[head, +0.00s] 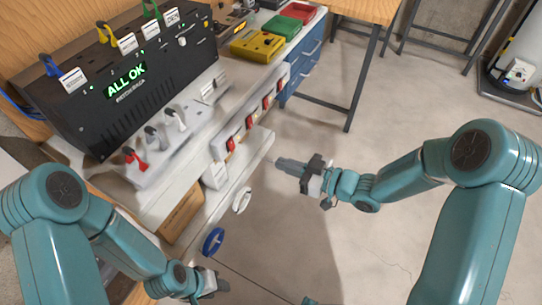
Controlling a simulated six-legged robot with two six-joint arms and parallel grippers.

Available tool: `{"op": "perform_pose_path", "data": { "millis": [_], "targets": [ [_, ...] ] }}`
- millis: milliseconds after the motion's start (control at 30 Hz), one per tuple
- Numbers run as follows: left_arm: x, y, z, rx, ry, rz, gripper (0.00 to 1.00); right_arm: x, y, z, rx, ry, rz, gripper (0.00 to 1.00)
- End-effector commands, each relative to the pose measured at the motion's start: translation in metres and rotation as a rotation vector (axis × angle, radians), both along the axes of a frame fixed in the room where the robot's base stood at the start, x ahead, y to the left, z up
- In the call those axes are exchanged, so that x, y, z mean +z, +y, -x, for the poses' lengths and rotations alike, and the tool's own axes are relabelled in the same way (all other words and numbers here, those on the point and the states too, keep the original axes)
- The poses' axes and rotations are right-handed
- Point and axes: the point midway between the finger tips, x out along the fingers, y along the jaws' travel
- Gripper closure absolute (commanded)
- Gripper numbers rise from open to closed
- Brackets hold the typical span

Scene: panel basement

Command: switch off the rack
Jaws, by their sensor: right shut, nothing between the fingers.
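The black rack unit (135,75) stands at the upper left, with a lit green display (126,80) reading "ALL OK" and several tagged plugs along its top. In front of it a white panel (190,125) carries a red-handled lever (134,160) and grey-handled levers (165,127). A lower strip (218,145) has several red switches (250,122). My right gripper (277,162) is shut and empty, pointing left, over the floor to the right of the strip and apart from it. My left gripper (222,285) is low in the picture, near a blue ring; its fingers are not clear.
A blue ring handle (213,242) and a white ring handle (241,200) sit below the strip. Yellow (258,46), green (279,26) and red (297,12) cases lie farther back, above blue drawers (303,70). A wooden table (365,10) stands behind.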

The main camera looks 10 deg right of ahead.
Motion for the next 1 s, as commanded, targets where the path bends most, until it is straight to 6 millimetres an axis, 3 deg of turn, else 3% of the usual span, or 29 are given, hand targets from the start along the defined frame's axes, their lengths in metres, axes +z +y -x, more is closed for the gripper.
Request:
{"op": "perform_pose_path", "data": {
  "millis": [500, 700, 1000],
  "targets": [
    [0.019, 0.0, 0.0, 0.0, 0.0, 0.0, 0.57, -0.013, 0.082, -0.062, 0.003, 0.0, 0.001, 1.0],
    [0.023, 0.0, 0.0, 0.0, 0.0, 0.0, 0.57, -0.016, 0.097, -0.073, 0.001, -0.001, 0.001, 1.0],
    [0.022, 0.0, 0.0, 0.0, 0.0, 0.0, 0.57, -0.017, 0.099, -0.075, 0.0, -0.001, 0.001, 1.0]
  ]
}}
